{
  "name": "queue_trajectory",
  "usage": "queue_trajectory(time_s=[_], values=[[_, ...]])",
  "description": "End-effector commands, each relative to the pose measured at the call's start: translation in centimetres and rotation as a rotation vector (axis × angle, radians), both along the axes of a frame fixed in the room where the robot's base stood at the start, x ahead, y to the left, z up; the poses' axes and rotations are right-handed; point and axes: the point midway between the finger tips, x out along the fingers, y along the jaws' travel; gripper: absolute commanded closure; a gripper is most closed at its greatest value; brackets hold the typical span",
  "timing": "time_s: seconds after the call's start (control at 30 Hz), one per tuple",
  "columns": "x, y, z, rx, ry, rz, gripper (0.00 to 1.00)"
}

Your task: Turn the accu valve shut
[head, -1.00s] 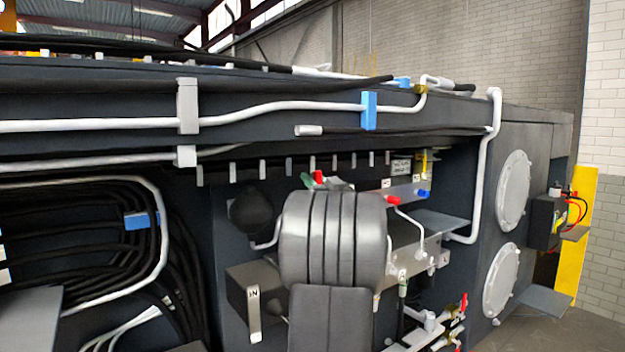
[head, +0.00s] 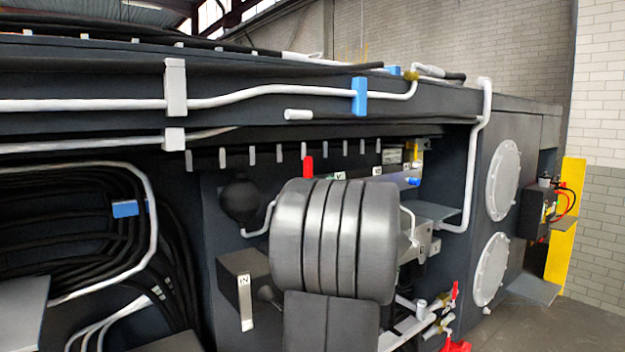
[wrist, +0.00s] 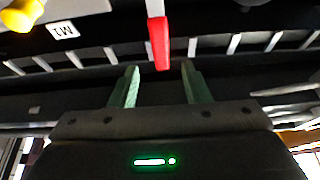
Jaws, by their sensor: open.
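A red valve lever (head: 308,167) stands upright in the head view, just above my grey arm. In the wrist view a red lever (wrist: 159,43) hangs from a white stem, and its tip is close to the gap between my fingertips. I cannot read a label naming it the accu valve. My gripper (wrist: 159,72) is open, with two green fingers apart and nothing between them that I can make out. In the head view my arm hides the gripper and part of the valve block.
A row of white tabs (wrist: 194,45) runs by the lever, with a yellow knob (wrist: 22,14) and an "M1" tag (wrist: 62,30). In the head view, other red-handled valves (head: 454,291) sit low right. A black sphere (head: 240,201) and shelf (head: 437,218) flank my arm.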

Motion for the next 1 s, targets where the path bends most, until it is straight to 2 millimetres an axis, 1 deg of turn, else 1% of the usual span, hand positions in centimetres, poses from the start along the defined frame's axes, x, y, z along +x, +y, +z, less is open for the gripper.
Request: queue_trajectory(time_s=[0.03,0.2,0.4,0.77,0.87,1.0], values=[[-0.8,-0.7,-0.6,0.0,0.001,-0.004,0.57],[-2.6,-1.9,-1.4,0.0,0.0,-0.001,0.57],[-3.3,-2.4,-1.7,-0.001,0.001,0.0,0.57],[-3.1,-2.2,-1.5,0.0,0.0,0.001,0.57],[-2.4,-1.6,-1.1,0.0,-0.002,0.003,0.57],[-0.7,-0.3,-0.2,-0.001,-0.001,0.005,0.57]])
